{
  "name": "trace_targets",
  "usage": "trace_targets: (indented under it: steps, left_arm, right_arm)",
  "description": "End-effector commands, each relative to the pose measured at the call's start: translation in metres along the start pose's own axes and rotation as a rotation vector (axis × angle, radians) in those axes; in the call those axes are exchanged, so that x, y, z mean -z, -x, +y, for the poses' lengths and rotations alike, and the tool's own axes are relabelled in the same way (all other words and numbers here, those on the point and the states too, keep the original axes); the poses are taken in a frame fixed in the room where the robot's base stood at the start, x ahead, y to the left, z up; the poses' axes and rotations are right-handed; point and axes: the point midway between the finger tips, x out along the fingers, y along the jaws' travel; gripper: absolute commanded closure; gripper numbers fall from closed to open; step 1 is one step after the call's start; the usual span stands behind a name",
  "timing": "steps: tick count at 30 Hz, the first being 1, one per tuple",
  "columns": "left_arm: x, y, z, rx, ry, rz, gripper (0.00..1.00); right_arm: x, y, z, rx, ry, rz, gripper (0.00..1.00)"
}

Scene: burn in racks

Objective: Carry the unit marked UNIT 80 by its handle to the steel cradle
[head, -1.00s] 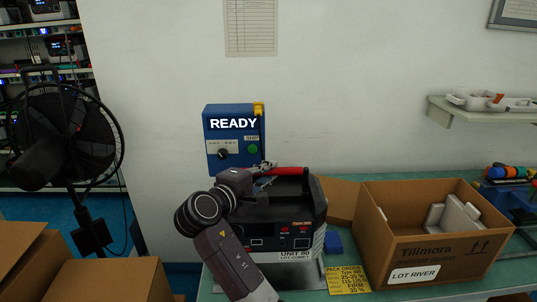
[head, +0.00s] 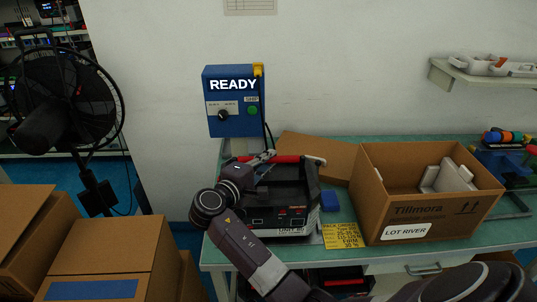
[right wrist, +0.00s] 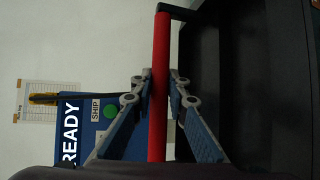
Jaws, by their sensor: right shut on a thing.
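The dark unit marked UNIT 80 (head: 286,214) stands level at the left part of the green bench, below the READY box. The lower part of its label is hidden. A thin grey edge in front of its foot seems to be the steel cradle (head: 308,239), mostly hidden by the unit and my arm; whether the unit rests fully in it I cannot tell. My right gripper (head: 264,158) is shut on the unit's red handle (head: 288,159). The right wrist view shows the red handle (right wrist: 160,85) between both fingers (right wrist: 158,88). My left gripper is out of view.
A yellow card (head: 342,236) and small blue block (head: 329,200) lie right of the unit. An open carton (head: 415,222) stands farther right. A fan (head: 62,115) and cartons (head: 100,255) are at left.

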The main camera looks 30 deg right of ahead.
Motion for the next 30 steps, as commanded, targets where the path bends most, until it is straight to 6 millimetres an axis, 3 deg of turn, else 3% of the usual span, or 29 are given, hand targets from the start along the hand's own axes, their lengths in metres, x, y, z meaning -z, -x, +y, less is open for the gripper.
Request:
trace_targets:
  steps: [1,8,9,13,23,30]
  left_arm:
    - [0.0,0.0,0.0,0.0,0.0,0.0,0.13]
    - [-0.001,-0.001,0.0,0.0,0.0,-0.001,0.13]
    - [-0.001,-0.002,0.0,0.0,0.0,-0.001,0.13]
    - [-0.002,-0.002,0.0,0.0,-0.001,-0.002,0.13]
    - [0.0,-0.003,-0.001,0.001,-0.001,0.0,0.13]
    - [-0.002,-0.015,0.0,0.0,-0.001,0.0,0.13]
  right_arm:
    - [0.0,-0.001,-0.009,0.012,0.01,0.0,1.0]
    - [-0.001,-0.002,-0.012,0.015,0.011,-0.002,1.0]
    - [-0.001,-0.002,-0.024,0.036,0.024,-0.004,0.82]
    - [-0.001,-0.002,-0.023,0.034,0.021,-0.003,0.68]
    - [0.0,0.003,-0.019,0.027,0.015,0.0,0.68]
    - [0.001,0.04,-0.019,0.027,0.012,0.003,0.68]
